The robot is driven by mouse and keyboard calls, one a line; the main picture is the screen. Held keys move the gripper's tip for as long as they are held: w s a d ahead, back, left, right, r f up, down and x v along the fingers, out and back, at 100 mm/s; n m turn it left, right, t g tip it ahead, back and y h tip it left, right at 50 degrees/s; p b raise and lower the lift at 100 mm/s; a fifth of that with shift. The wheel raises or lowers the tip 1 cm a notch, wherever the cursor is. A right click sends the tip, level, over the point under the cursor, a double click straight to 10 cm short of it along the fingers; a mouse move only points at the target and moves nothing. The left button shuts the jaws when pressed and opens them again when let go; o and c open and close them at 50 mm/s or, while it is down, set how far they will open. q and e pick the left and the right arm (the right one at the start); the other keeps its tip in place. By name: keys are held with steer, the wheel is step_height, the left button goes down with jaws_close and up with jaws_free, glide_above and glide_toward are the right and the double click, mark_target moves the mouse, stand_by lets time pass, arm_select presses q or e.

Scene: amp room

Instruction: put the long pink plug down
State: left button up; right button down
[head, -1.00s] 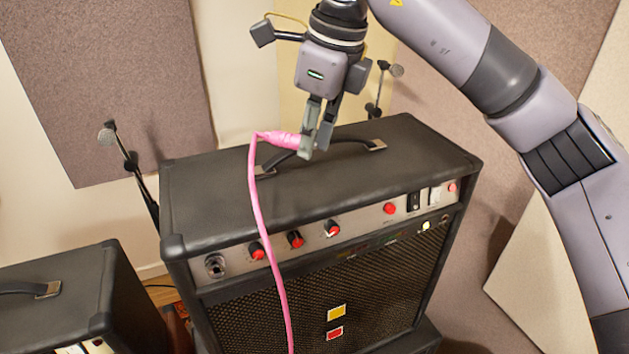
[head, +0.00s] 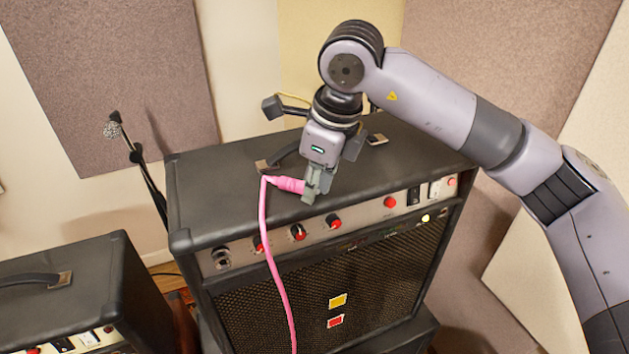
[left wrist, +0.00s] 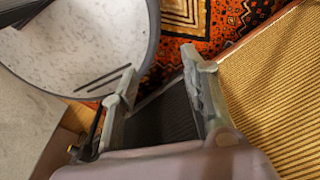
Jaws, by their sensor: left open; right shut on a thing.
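The long pink plug (head: 287,184) is held in my right gripper (head: 311,194), which is shut on it. It lies roughly level, over the front part of the amp's black top. Its pink cable (head: 269,255) bends at the plug's left end and hangs down the amp's front. I cannot tell whether the plug touches the top. My left gripper (left wrist: 160,85) shows only in the left wrist view, open with nothing between its fingers.
The large amp (head: 230,205) has red knobs, switches and a socket (head: 221,258) on its front panel. Its top handle (head: 285,158) is partly behind my right gripper. A second amp (head: 70,275) stands at lower left. A microphone stand (head: 140,165) is behind. A patterned rug (left wrist: 200,30) shows in the left wrist view.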

steer(key=shift+s+f+b, duration=0.2)
steer(key=shift+f+b, duration=0.4)
steer(key=shift+f, duration=0.1)
steer(key=c, duration=1.6)
jaws_free()
steer(key=shift+s, duration=0.15)
steer(key=shift+o, duration=0.6)
steer(key=shift+w+f, duration=0.1)
steer(key=shift+w, duration=0.1)
